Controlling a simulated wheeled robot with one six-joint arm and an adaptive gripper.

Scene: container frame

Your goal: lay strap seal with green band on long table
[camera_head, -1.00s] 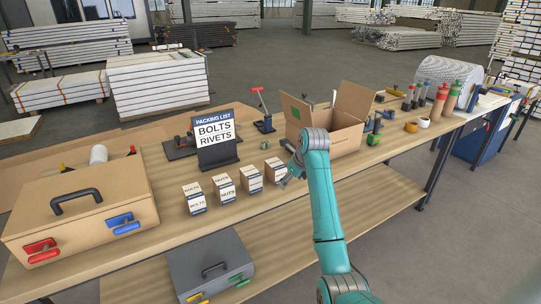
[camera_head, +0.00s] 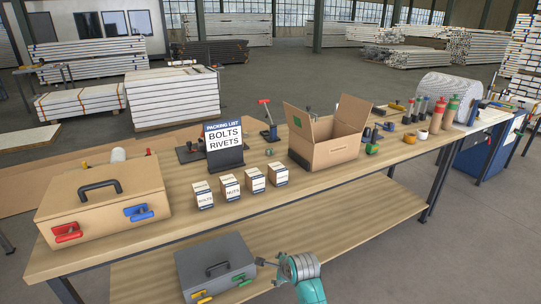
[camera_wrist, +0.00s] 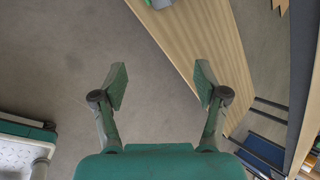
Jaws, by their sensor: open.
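The long table (camera_head: 330,185) runs across the head view with its wooden top in clear sight. I cannot make out a strap seal with a green band for certain. A small greenish item (camera_head: 269,152) lies on the tabletop behind the small boxes, too small to identify. My gripper (camera_wrist: 160,88) is open in the wrist view, with nothing between its fingers and grey floor beyond them. In the head view my gripper (camera_head: 264,263) is low, beside the grey case and in front of the lower shelf.
A tan case (camera_head: 105,205), a packing list sign (camera_head: 224,145), several small boxes (camera_head: 254,180) and an open carton (camera_head: 335,150) stand on the table. A grey case (camera_head: 215,265) sits on the lower shelf (camera_head: 350,225). The tabletop's front strip is clear.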

